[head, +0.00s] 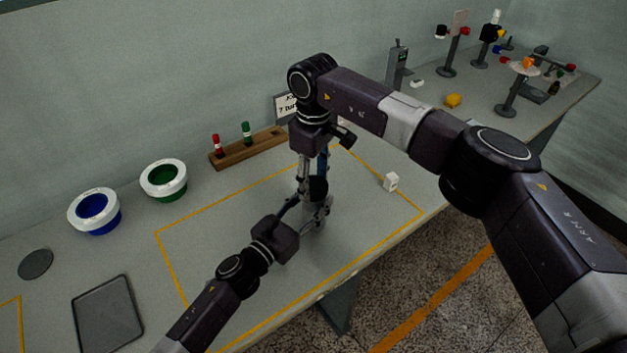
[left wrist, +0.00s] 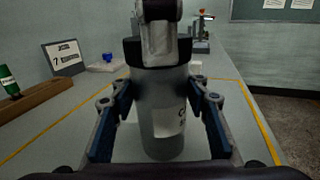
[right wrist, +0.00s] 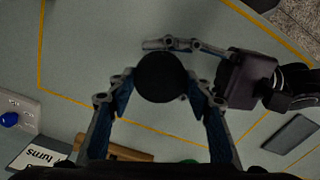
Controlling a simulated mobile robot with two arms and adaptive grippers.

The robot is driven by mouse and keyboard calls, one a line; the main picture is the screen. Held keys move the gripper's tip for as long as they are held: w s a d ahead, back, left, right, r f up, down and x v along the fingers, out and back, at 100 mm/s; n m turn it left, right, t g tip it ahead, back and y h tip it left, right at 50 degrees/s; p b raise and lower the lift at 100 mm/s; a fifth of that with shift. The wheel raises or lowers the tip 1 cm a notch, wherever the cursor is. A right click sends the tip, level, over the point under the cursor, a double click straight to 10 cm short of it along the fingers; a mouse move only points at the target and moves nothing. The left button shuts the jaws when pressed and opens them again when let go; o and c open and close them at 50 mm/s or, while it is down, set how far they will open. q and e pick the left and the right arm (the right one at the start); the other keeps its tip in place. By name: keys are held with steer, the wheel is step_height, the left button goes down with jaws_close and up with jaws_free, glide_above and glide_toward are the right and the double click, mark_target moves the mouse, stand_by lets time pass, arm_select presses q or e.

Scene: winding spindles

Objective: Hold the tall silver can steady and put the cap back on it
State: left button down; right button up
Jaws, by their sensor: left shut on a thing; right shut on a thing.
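The tall silver can (left wrist: 163,115) stands upright in the left wrist view, with dark lettering on its side. My left gripper (left wrist: 163,122) is shut on its body, one finger on each side; it also shows in the head view (head: 315,212). The black cap (left wrist: 131,52) sits at the top of the can, and no gap shows between them. I cannot tell whether it is fully seated. My right gripper (right wrist: 160,100) is shut on the cap from above; the cap's round top (right wrist: 161,77) shows between its fingers and hides the can below. In the head view the arms largely cover both.
A wooden rack (head: 232,156) with red and green pegs and a sign (head: 286,106) stand behind. Blue (head: 94,211) and green (head: 164,181) bowls and a dark tray (head: 107,314) are at left.

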steer(key=shift+w+m, duration=0.1)
steer(key=shift+m, duration=0.2)
steer(key=o, duration=0.8)
steer(key=shift+r, duration=0.1)
steer(key=shift+r, duration=2.15)
steer(key=shift+c, duration=0.3)
